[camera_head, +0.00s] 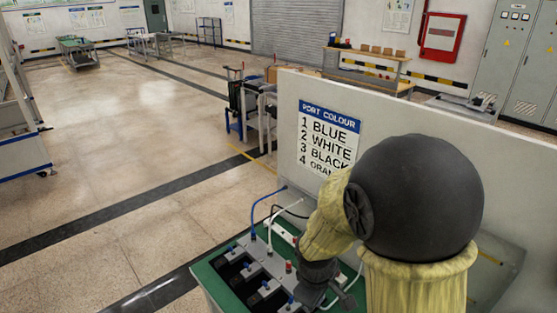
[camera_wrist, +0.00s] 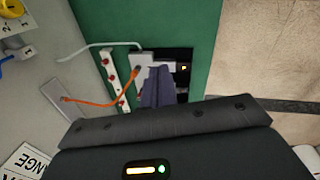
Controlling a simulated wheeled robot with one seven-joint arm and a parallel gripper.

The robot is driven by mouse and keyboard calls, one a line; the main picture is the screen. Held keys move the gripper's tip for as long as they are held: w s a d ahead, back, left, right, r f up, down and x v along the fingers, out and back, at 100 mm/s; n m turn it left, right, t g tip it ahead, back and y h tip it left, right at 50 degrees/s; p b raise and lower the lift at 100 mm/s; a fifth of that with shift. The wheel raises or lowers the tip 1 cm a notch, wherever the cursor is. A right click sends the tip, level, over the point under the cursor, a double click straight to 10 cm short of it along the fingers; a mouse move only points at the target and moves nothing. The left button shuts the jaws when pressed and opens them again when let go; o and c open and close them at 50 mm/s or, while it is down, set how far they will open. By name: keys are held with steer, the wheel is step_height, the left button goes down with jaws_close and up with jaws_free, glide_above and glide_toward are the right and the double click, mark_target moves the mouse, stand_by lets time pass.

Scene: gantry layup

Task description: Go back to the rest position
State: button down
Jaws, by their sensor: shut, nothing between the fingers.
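My gripper (camera_wrist: 160,72) is shut and empty in the wrist view, its dark fingers over the grey port block (camera_wrist: 143,61) on the green work surface (camera_wrist: 211,45). An orange cable (camera_wrist: 112,104) runs from the upright panel to this block. In the head view my gripper (camera_head: 335,292) is low at the right, beside the row of black ports (camera_head: 246,272). A blue cable (camera_head: 252,213) and a white cable (camera_head: 272,222) run from the panel to the block. My arm hides part of the block. I cannot tell whether the fingers touch anything.
A white upright panel (camera_head: 285,130) with a port colour sign (camera_head: 328,136) stands behind the work surface. A white strip with red switches (camera_wrist: 112,77) lies beside the block. A trolley (camera_head: 257,115) stands behind. The floor at left is mostly clear.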

steer(key=s+d+r+m+t+y, duration=0.1)
steer(key=s+d+r+m, duration=0.2)
steer(key=d+m, duration=0.3)
steer(key=s+m, duration=0.1)
steer(key=m, duration=0.3)
steer(key=shift+s+r+b, duration=0.3)
steer(key=shift+s, duration=0.05)
steer(key=shift+d, duration=0.1)
steer(key=shift+w+d, duration=0.1)
